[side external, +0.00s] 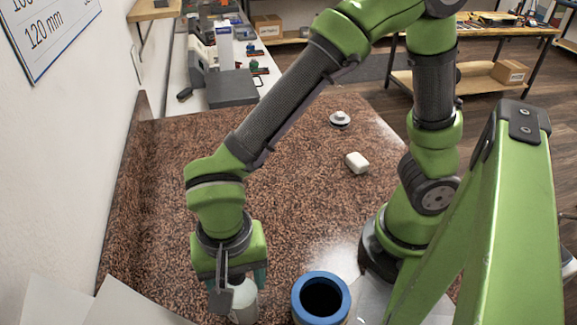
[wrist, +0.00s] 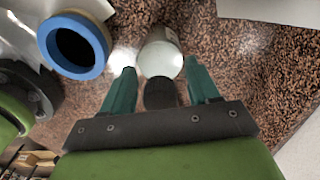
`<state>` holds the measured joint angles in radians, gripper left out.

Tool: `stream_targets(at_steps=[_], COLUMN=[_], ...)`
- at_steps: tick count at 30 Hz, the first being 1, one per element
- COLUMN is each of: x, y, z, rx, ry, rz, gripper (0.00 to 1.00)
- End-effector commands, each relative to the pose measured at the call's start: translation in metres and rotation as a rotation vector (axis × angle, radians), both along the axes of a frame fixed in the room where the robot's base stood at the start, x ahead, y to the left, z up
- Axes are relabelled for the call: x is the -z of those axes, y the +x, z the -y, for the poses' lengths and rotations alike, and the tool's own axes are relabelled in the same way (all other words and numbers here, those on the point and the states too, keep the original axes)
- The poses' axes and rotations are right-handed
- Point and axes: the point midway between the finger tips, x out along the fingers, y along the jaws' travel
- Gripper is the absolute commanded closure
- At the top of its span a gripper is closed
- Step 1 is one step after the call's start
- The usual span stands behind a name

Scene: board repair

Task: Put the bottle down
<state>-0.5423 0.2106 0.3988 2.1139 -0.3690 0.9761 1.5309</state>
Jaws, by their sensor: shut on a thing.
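The bottle (wrist: 161,56) is pale white-grey with a dark end and sits between the two green fingers of my gripper (wrist: 162,85) in the wrist view. My gripper (side external: 232,283) is shut on it. In the side view the bottle (side external: 245,300) shows low in the picture, partly hidden by the gripper. It is at or just above the brown speckled counter (side external: 290,215); I cannot tell whether its base touches.
A blue-rimmed round container (side external: 321,297) stands just right of the bottle; it also shows in the wrist view (wrist: 74,45). A white block (side external: 357,162) and a white round piece (side external: 340,118) lie farther back. White sheets (side external: 130,305) lie at front left. The counter's middle is clear.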

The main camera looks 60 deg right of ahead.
Motion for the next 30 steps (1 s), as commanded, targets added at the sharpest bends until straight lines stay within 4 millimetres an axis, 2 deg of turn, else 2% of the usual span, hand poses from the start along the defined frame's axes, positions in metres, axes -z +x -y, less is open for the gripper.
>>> stream_targets(at_steps=[3, 4, 9, 20, 23, 30], x=[0.003, 0.003, 0.003, -0.004, -0.017, -0.07], y=[0.0, 0.0, 0.0, 0.001, 0.001, 0.001], z=[0.0, 0.0, 0.0, 0.0, 0.0, -0.001], rx=[0.0, 0.001, 0.001, 0.001, 0.002, 0.003], ry=[0.0, -0.001, 0.0, 0.001, 0.003, 0.004], rz=[0.0, -0.001, 0.0, 0.003, 0.004, 0.006], gripper=[0.98, 0.38, 0.14, 0.14, 0.14, 0.14])
